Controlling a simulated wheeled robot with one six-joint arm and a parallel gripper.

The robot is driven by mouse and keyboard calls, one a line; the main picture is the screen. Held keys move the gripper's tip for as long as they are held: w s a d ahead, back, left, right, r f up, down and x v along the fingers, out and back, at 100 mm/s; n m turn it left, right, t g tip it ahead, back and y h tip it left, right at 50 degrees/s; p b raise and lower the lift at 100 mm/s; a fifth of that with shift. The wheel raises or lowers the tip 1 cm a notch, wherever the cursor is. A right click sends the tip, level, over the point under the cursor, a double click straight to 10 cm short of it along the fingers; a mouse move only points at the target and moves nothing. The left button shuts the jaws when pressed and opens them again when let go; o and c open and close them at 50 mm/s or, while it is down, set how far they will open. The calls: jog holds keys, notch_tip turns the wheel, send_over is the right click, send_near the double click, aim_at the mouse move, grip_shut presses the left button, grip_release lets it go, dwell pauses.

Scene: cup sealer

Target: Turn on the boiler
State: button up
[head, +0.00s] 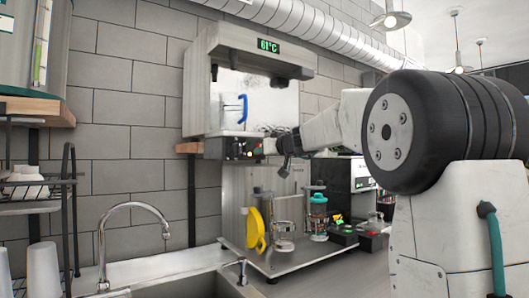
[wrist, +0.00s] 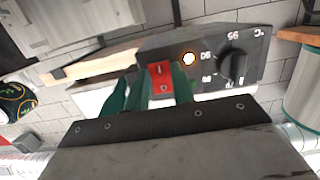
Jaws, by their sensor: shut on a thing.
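The boiler (head: 222,58) is a pale metal unit on the tiled wall, with a green display (head: 268,46) reading 61°C. Its dark control box (head: 228,149) sits at the bottom and also shows in the wrist view (wrist: 215,45). There, a red rocker switch (wrist: 161,76) is between the green fingers of my gripper (wrist: 158,88), which is shut on it. A round lamp (wrist: 189,58) glows beside the switch, and a black dial (wrist: 232,66) with temperature marks is to its right. In the head view my gripper (head: 271,146) is at the box's right end, its fingertips hard to make out.
Below the boiler, a metal stand (head: 295,262) holds a yellow-handled item (head: 255,230), a glass jug (head: 284,236) and a teal-lidded bottle (head: 318,217). A curved faucet (head: 132,207) and sink are at the lower left. A dark rack (head: 70,215) stands further left.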

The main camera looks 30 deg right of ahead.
jog(key=shift+r, duration=0.1)
jog(key=o, duration=1)
jog(key=s, duration=0.5)
jog(key=s+r, duration=0.1)
jog(key=s, duration=0.1)
jog(key=shift+s+d, duration=0.15)
jog(key=shift+s, duration=0.2)
